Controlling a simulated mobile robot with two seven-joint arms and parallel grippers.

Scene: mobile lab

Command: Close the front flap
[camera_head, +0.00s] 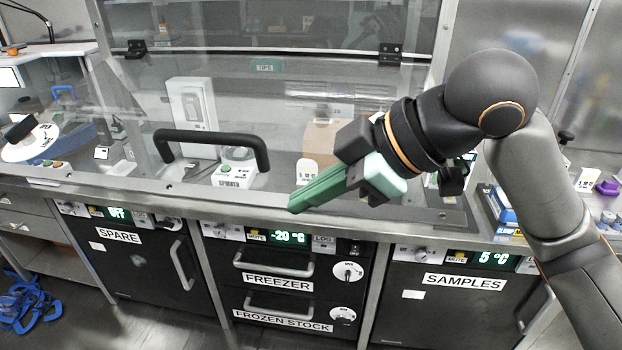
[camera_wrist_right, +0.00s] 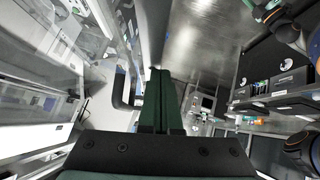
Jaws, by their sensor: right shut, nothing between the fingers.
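The front flap (camera_head: 300,110) is a clear panel on the hood above the counter, hung from black hinges along its top. It slants down toward the counter's front edge; I cannot tell whether its lower edge touches the counter. Its black bar handle (camera_head: 212,135) is low on the left part of the panel. My right gripper (camera_head: 296,206) has green fingers, shut and empty, pointing down and left, to the right of the handle and below it in the picture. In the right wrist view the fingers (camera_wrist_right: 161,75) show just right of the dark handle (camera_wrist_right: 121,92). My left gripper is out of view.
Behind the clear panel stand a white device (camera_head: 192,105) and a small white spinner (camera_head: 236,168). Below the counter are the spare unit (camera_head: 135,262), freezer drawers (camera_head: 277,280) and samples unit (camera_head: 450,300). Small boxes (camera_head: 500,207) lie at the right.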

